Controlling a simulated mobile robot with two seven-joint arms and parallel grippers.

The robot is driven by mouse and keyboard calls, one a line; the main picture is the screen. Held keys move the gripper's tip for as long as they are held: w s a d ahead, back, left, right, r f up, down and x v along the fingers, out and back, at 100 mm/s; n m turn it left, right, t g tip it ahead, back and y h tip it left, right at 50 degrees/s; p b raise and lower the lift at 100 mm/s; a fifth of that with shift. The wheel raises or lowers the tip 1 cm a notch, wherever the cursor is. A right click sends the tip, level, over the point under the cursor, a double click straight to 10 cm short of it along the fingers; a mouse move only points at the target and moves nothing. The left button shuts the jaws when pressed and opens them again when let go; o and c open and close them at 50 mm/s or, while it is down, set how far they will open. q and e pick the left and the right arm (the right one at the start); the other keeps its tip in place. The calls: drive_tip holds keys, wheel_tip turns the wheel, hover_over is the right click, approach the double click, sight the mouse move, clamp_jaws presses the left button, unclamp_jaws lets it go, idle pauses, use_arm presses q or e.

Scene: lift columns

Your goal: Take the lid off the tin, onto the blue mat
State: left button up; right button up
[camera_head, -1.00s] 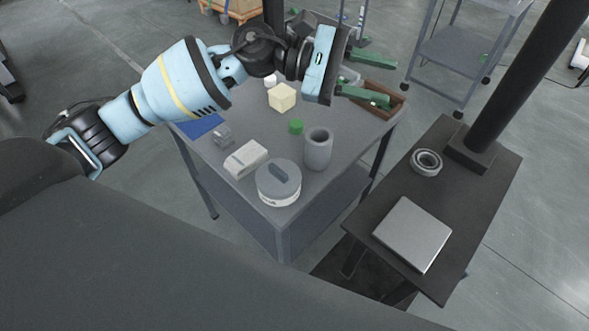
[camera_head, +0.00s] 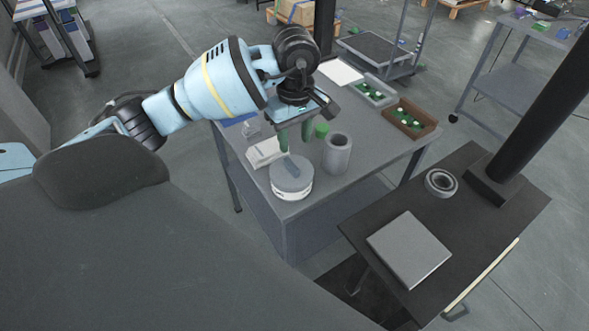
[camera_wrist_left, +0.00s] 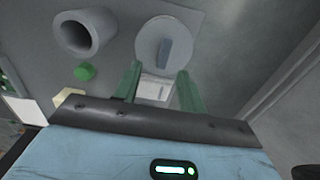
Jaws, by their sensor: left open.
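The tin (camera_head: 293,195) is a white round can near the front corner of the grey table. Its grey lid (camera_head: 303,177) sits on it, with a raised bar handle (camera_head: 290,166); the lid also shows in the left wrist view (camera_wrist_left: 146,42). My left gripper (camera_head: 295,142) is open and empty, its green fingers pointing down above and behind the lid. In the left wrist view, the handle lies beyond the fingertips (camera_wrist_left: 159,72), apart from them. The blue mat (camera_head: 240,118) is mostly hidden behind my left arm. My right gripper is not in view.
A white box (camera_head: 262,152) lies left of the tin, and a grey hollow cylinder (camera_head: 337,155) stands to its right. A green piece (camera_head: 322,130) is behind. Trays (camera_head: 411,118) stand at the far right of the table. A dark side table (camera_head: 470,215) is to the right.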

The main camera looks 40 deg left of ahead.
sight(291, 164)
use_arm(q)
drive_tip(key=shift+f, duration=1.35)
drive_tip(key=shift+s+a+f+p, duration=0.1)
drive_tip(key=shift+f+p, duration=0.05)
drive_tip(key=shift+f, duration=0.7)
drive_tip(key=shift+s+a+f+p, duration=0.1)
drive_tip(key=shift+s+f, duration=0.05)
drive_tip(key=shift+f, duration=0.75)
drive_tip(key=shift+s+a+f+p, duration=0.1)
drive_tip(key=shift+f+p, duration=0.05)
drive_tip(key=shift+f, duration=0.7)
clamp_jaws()
